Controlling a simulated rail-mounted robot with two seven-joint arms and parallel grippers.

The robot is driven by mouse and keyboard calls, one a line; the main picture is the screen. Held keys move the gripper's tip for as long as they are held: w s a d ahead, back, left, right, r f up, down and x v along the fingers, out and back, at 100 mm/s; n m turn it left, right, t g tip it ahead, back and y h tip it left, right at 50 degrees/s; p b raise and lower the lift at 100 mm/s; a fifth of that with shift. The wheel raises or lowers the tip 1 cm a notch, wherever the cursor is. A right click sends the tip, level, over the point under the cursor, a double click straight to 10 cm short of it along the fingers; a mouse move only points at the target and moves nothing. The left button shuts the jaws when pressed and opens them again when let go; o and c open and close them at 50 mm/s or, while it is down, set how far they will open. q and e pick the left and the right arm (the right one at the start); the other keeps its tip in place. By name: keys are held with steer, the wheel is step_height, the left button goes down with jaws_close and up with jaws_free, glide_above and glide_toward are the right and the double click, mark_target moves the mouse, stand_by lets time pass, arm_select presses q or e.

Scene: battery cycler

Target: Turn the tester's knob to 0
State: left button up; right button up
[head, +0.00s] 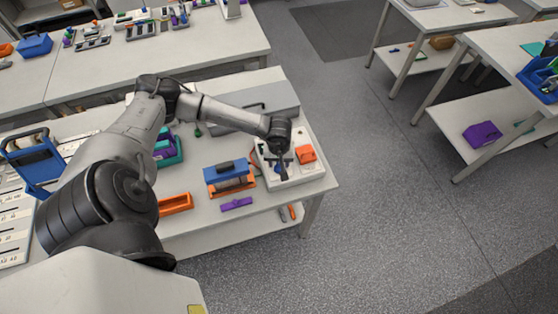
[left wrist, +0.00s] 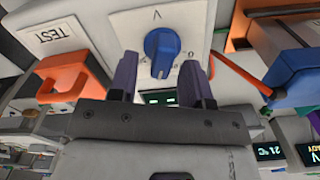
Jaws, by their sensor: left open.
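The tester (head: 312,172) is a white box at the right end of the table in the head view. In the left wrist view its pale panel (left wrist: 205,22) carries a blue round knob (left wrist: 162,50) with a "V" mark beside it. My right gripper is not in view.
An orange part (head: 305,153) is on the tester, near the "TEST" label (left wrist: 58,36). A blue and orange holder (head: 230,176), a purple piece (head: 237,204) and an orange tray (head: 176,203) lie left of it. A grey case (head: 262,100) stands behind.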

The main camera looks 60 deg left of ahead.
arm_select(q)
steer(key=shift+f, duration=0.25)
jaws_close()
stand_by(0.3)
